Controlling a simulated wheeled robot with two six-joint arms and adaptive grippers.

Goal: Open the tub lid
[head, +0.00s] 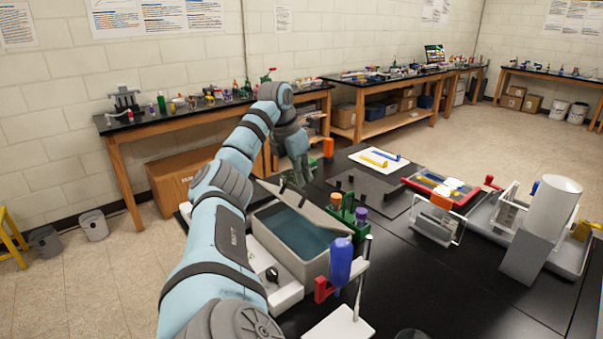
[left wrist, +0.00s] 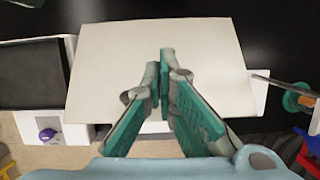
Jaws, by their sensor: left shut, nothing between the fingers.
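The grey tub (head: 302,262) stands at the near left of the black table, with its blue-green inside showing. Its pale grey lid (head: 303,204) is raised at the tub's far side and tilted back. In the left wrist view the lid (left wrist: 105,65) is a broad pale panel under my fingers. My left gripper (head: 296,180) is beyond the lid in the head view, partly hidden by it. Its green-padded fingers (left wrist: 164,62) meet at the tips, shut and empty. I cannot tell whether they touch the lid. My right gripper is not in view.
A green rack (head: 348,216) with coloured items stands close by the tub's right side. A blue-handled tool (head: 341,260) stands near its front right corner. A white device with a purple knob (left wrist: 47,135) shows in the left wrist view. A white cylinder (head: 560,200) stands far right.

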